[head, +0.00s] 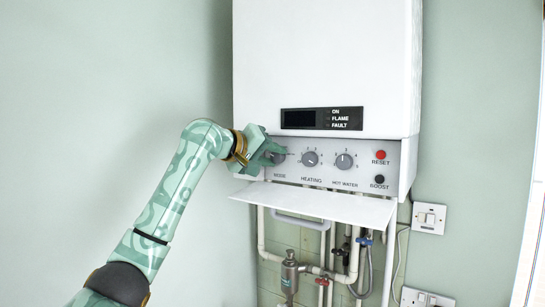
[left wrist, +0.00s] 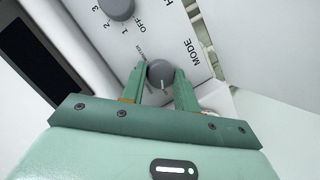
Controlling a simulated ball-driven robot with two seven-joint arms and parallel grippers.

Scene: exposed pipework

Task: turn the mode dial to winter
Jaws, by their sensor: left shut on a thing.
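The mode dial is a small round grey knob at the left end of the boiler's control panel (head: 328,155). In the left wrist view the mode dial (left wrist: 160,74) sits between the two green fingers of my left gripper (left wrist: 160,82), with the word MODE printed beside it. A pale pointer line shows on its face; small print near it is too small to read surely. In the head view my left gripper (head: 272,153) comes from the left and is shut on the dial, hiding part of it. My right gripper is not in view.
The heating dial (head: 310,158) and hot water dial (head: 344,161) are to the right, then a red reset button (head: 381,155) and black boost button (head: 380,180). The open white flap (head: 320,205) juts out below. Pipes and valves run beneath. The left wall is bare.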

